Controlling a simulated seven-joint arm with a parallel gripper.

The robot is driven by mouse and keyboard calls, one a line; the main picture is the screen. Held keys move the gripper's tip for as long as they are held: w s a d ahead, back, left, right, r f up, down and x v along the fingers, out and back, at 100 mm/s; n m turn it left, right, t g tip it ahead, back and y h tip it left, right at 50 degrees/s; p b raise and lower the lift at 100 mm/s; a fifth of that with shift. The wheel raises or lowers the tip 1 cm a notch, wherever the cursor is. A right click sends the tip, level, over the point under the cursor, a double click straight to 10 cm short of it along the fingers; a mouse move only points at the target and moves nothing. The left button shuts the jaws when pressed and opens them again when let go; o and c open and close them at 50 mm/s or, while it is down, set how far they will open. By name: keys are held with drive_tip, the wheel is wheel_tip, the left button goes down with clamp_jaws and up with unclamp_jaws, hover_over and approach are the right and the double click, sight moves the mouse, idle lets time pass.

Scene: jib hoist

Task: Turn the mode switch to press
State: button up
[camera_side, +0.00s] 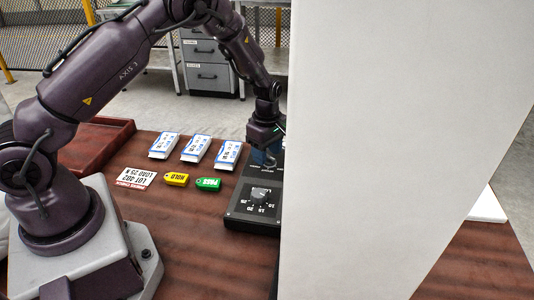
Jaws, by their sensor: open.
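A black control box (238,214) lies on the brown table, with a dial knob (260,194) ringed by numbers on its near part. The mode switch is not clearly visible; a large pale panel covers the right of the view and the box's right edge. My gripper (268,158) points down over the far part of the box. Its fingers are small and dark here, and I cannot tell whether they touch anything. It is open, with nothing seen held in it.
The pale panel (390,150) blocks the right side. Three white-and-blue boxes (196,148), a yellow tag (177,179), a green tag (208,184) and a printed card (136,178) lie left of the control box. The front table area is clear.

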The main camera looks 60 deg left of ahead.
drive_tip(key=shift+f, duration=0.5)
drive_tip(key=c, duration=0.8)
